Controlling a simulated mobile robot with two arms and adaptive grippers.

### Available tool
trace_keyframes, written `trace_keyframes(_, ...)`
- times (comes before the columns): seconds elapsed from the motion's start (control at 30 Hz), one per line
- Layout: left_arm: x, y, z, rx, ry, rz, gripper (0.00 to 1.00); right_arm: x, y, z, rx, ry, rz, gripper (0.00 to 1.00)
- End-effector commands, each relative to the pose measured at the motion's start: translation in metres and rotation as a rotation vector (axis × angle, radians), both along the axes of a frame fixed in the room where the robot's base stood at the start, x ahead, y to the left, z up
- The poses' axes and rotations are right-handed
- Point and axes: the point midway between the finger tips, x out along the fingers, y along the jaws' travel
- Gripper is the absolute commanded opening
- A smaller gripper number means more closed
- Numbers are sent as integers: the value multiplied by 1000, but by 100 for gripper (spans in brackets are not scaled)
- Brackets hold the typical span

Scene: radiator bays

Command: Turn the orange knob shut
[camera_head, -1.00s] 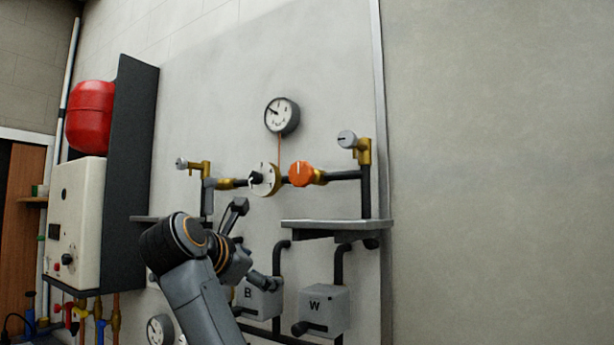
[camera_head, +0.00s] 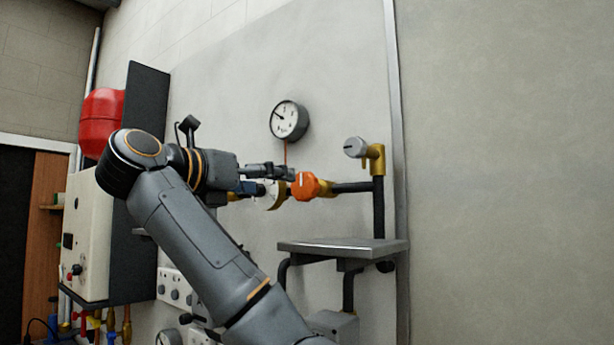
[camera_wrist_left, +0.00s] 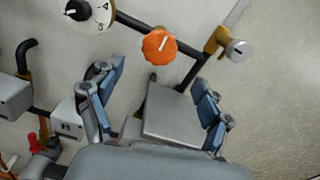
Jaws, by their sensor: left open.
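The orange knob (camera_head: 305,186) sits on the dark pipe in front of the wall panel, right of a white round dial (camera_head: 273,197). In the left wrist view the orange knob (camera_wrist_left: 159,46) shows whole, with a pale mark on its face, ahead of the fingers. My left gripper (camera_head: 285,176) is beside the knob's left in the head view, partly covering the dial. In the left wrist view my left gripper (camera_wrist_left: 160,92) is open, its blue-grey fingers wide apart with nothing between them. I cannot tell its exact distance from the knob. My right gripper is not in view.
A grey shelf (camera_head: 340,248) juts out below the knob. A brass valve with a grey knob (camera_head: 356,147) stands to the right. A pressure gauge (camera_head: 288,120) hangs above. A white boiler box (camera_head: 92,235) and red tank (camera_head: 101,120) are at the left.

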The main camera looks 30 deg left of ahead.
Motion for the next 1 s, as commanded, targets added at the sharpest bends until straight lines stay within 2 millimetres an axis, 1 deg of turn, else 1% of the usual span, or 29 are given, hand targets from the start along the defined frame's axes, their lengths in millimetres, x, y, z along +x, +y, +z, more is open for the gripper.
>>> trace_keyframes(0.03,13,-1,4,1,9,-1,79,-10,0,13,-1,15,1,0)
trace_keyframes(0.1,29,-3,4,0,9,-2,79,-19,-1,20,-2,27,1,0)
trace_keyframes(0.2,51,-5,4,1,9,-3,79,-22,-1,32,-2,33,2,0)
trace_keyframes(0.3,71,-7,4,2,8,-2,79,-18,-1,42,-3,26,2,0)
trace_keyframes(0.4,87,-8,3,1,7,-1,79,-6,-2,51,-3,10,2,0)
trace_keyframes(0.5,100,-8,3,1,5,-2,79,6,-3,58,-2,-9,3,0)
trace_keyframes(0.57,105,-9,2,1,5,-2,79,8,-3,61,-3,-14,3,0)
trace_keyframes(0.7,111,-9,0,1,4,-1,79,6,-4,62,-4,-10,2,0)
trace_keyframes(0.97,112,-9,-1,1,3,0,79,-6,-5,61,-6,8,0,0)
trace_keyframes(1.0,112,-9,0,1,3,0,70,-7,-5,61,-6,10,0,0)
